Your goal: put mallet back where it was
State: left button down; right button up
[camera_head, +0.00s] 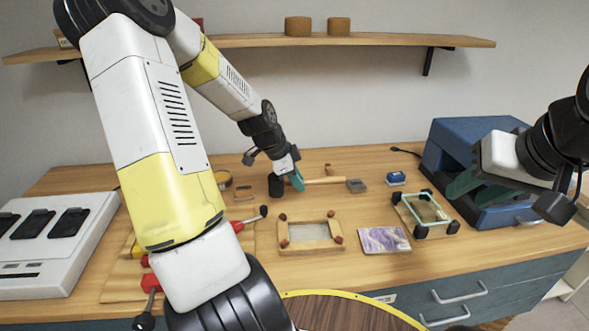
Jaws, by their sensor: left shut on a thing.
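The mallet (322,181) lies low over or on the wooden workbench, near its back middle. Its pale wooden handle points right, and a dark cylindrical head (275,186) shows at its left end. My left gripper (292,179) is shut on the mallet near the head and partly hides it. I cannot tell whether the mallet touches the bench. My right gripper (507,194) is at the right, in front of the blue box, with its fingers apart and nothing between them.
The workbench (350,258) holds a wooden frame (310,247), a purple patterned tile (384,240), a glass-topped piece (426,209), a small blue block (396,178) and a grey block (356,186). A blue box (450,148) stands right, a white device (60,240) left. A shelf (380,40) runs above.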

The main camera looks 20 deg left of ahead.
pick_arm(q)
jog(key=w+a, duration=0.2)
jog(key=w, duration=0.3)
jog(key=w+a+f, duration=0.1)
jog(key=w, duration=0.4)
jog(key=w+a, duration=0.2)
jog(key=w, duration=0.3)
jog(key=shift+a+f, duration=0.3)
jog(key=shift+f, duration=1.8)
jog(key=c, duration=1.3)
grip_release()
